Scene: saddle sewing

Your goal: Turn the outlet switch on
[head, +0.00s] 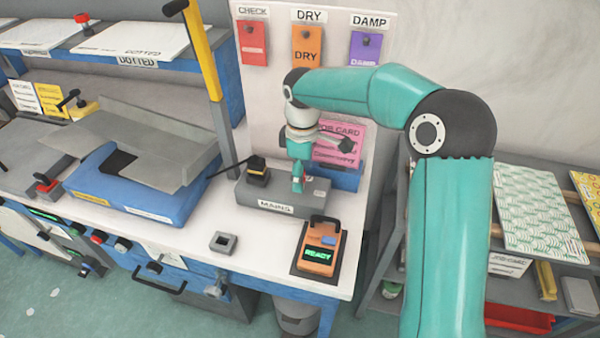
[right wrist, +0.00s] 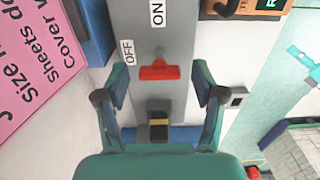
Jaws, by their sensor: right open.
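The grey mains outlet box (head: 243,197) lies on the white bench, with a "MAINS" label on its front. In the right wrist view the box (right wrist: 178,38) carries a red switch (right wrist: 159,71), beside the "OFF" label and apart from the "ON" label. My left gripper is not in view.
A black-and-yellow plug (head: 257,170) sits on the box's left end. An orange device (head: 318,253) reading "READY" and a small grey square block (head: 224,242) lie in front. A blue machine with a grey tray (head: 150,145) stands left. A pink job card (head: 345,140) is behind.

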